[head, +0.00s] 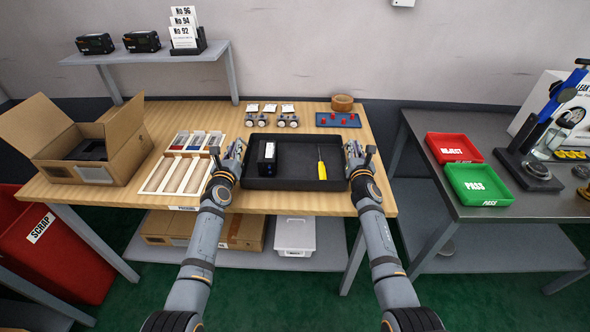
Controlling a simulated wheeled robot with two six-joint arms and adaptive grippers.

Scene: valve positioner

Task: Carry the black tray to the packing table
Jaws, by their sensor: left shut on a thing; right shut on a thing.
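The black tray (296,183) is on or just above the front of the wooden table; I cannot tell if it touches the top. In it are a black box-shaped device with a white label (268,156) at the left and a yellow-handled screwdriver (321,168) at the right. My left gripper (236,154) is shut on the tray's left wall. My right gripper (354,152) is shut on its right wall. The fingertips are partly hidden by the gripper bodies. None of the tables carries a label reading packing table.
An open cardboard box (120,148) and a wooden parts organizer (180,174) stand left of the tray. Small fittings, a blue pad (338,120) and a tape roll (342,102) lie behind it. Right, past a gap, a grey table (515,207) holds reject (453,147) and pass (478,184) trays.

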